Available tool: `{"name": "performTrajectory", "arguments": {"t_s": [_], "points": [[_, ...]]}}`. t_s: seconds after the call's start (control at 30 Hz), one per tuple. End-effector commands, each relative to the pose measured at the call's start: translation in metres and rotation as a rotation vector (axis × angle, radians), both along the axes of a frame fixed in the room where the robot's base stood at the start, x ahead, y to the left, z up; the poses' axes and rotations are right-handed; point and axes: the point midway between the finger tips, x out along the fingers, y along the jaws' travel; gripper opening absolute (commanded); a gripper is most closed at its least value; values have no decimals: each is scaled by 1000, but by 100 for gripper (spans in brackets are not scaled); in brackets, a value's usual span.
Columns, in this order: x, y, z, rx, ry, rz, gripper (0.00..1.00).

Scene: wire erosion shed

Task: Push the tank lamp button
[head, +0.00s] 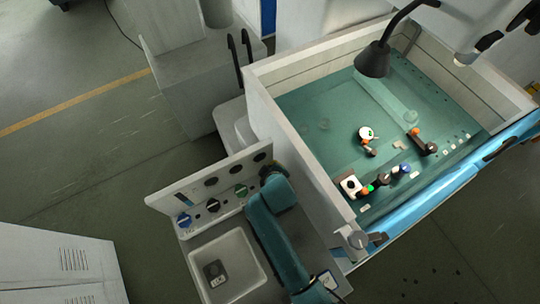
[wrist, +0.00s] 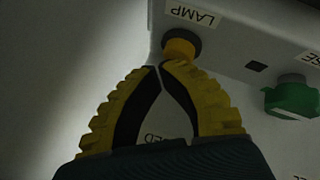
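The tank lamp button (wrist: 179,46) is a round orange-yellow button on a dark collar, on a pale panel. A "LAMP" label (wrist: 192,15) sits beside it, upside down in the wrist view. My gripper (wrist: 160,67) has yellow ribbed fingers with black inner pads. Its tips meet with nothing between them. The tips lie at the lower edge of the button in the wrist view and overlap it slightly; I cannot tell whether they touch it. In the head view my teal arm reaches the right end of the control panel (head: 165,203) and hides the button.
A green knob (wrist: 291,98) is right of the button in the wrist view. The panel also carries a blue knob (head: 185,221) and a green knob (head: 240,190). A sink-like tray (head: 198,262) lies in front. The tank (head: 318,165) with a black lamp (head: 373,60) stands right.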

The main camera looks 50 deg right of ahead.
Motion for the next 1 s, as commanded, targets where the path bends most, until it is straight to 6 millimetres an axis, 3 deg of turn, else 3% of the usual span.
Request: {"name": "performTrajectory", "arguments": {"t_s": [0.53, 1.0], "points": [[0, 0, -3, 0, 0, 0, 0], [0, 0, 7, 0, -1, 0, 0]]}}
